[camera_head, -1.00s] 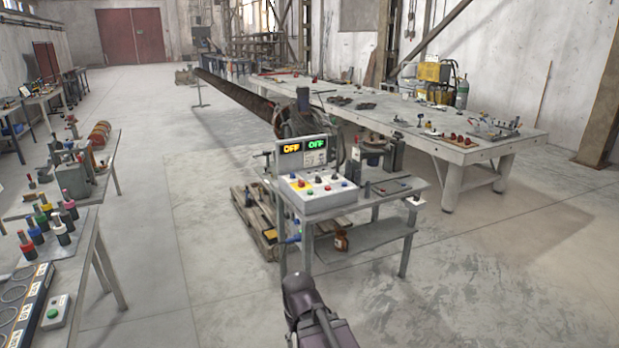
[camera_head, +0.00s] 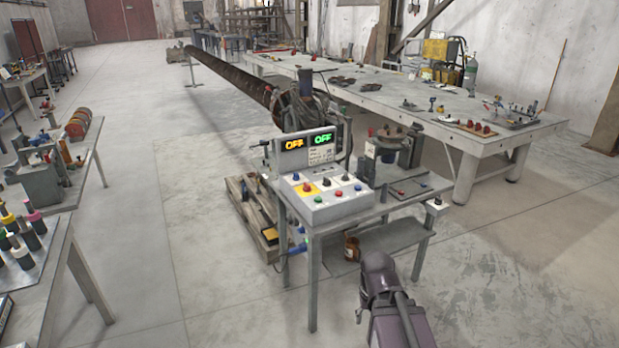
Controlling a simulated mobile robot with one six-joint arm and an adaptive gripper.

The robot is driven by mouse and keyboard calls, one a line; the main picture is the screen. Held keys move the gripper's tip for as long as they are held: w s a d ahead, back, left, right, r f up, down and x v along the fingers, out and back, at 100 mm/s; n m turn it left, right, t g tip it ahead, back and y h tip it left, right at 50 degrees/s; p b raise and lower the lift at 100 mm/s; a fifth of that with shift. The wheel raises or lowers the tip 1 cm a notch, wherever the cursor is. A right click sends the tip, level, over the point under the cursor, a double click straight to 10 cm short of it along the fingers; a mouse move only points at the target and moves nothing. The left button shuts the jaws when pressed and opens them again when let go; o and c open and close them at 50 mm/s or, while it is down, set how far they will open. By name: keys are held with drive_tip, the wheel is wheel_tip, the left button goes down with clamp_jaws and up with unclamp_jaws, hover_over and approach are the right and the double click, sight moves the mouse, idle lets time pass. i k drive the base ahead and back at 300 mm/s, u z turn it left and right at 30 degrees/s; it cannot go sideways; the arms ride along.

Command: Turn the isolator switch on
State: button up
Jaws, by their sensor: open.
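A grey control box (camera_head: 326,203) stands on a small metal table in the middle of the view. Its sloped top has a yellow plate with a red knob (camera_head: 307,187), which looks like the isolator switch; its exact position is too small to read. Other coloured buttons sit around it. Behind them an upright display panel (camera_head: 306,151) reads OFF in orange and OFF in green. My arm (camera_head: 382,284) rises from the bottom edge, right of and in front of the small table. The jaws of my gripper cannot be made out.
The small table (camera_head: 398,206) has a lower shelf (camera_head: 385,238) and a pallet (camera_head: 252,222) beside it. A large workbench (camera_head: 470,139) stands right, benches left. The floor in front is open.

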sight(307, 188)
drive_tip(key=u, duration=0.05)
drive_tip(key=i, duration=0.9)
drive_tip(key=u, duration=0.2)
